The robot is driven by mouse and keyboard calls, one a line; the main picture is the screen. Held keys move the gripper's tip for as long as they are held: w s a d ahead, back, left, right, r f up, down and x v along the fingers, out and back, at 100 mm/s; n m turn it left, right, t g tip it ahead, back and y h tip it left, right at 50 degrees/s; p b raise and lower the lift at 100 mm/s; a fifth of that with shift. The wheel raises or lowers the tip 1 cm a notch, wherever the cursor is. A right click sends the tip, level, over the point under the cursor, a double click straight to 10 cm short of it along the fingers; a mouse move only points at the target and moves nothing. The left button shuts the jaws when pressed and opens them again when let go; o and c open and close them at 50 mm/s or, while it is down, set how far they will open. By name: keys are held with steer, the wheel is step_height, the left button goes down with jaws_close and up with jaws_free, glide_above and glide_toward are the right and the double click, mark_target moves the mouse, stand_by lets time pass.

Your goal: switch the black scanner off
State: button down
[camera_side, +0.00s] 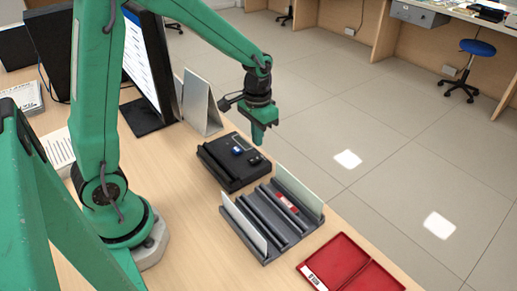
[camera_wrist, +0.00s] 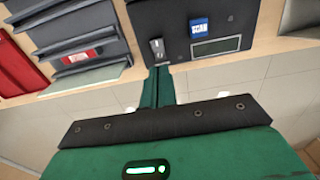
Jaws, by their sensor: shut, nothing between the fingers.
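The black scanner (camera_side: 225,176) lies flat on the wooden counter, in the middle of the side view. In the wrist view its dark top (camera_wrist: 180,12) fills the upper middle. A small blue part (camera_wrist: 199,28), a grey display window (camera_wrist: 216,46) and a small light-grey switch-like part (camera_wrist: 157,46) sit on this top. I cannot read the switch's position. My gripper (camera_side: 259,137) is shut and empty, pointing down over the scanner's far right side. In the wrist view its fingertips (camera_wrist: 158,74) are close to the switch-like part; I cannot tell whether they touch.
A grey slotted tray (camera_side: 262,252) with a red-labelled item stands right of the scanner. A red tray (camera_side: 345,258) lies nearer the front. A grey stand (camera_side: 201,106) and a monitor (camera_side: 140,60) are behind. The counter edge runs close beside the scanner.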

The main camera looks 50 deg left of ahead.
step_height(320, 180, up, 2)
steer(key=shift+r, duration=0.1)
stand_by(0.6)
steer(key=s+d+r+t, duration=0.1)
steer(key=s+r+t, duration=0.4)
steer(key=s+r, duration=0.7)
steer(key=shift+s+d+r+t, duration=0.3)
steer(key=shift+s+d, duration=0.1)
steer(key=shift+s, duration=1.4)
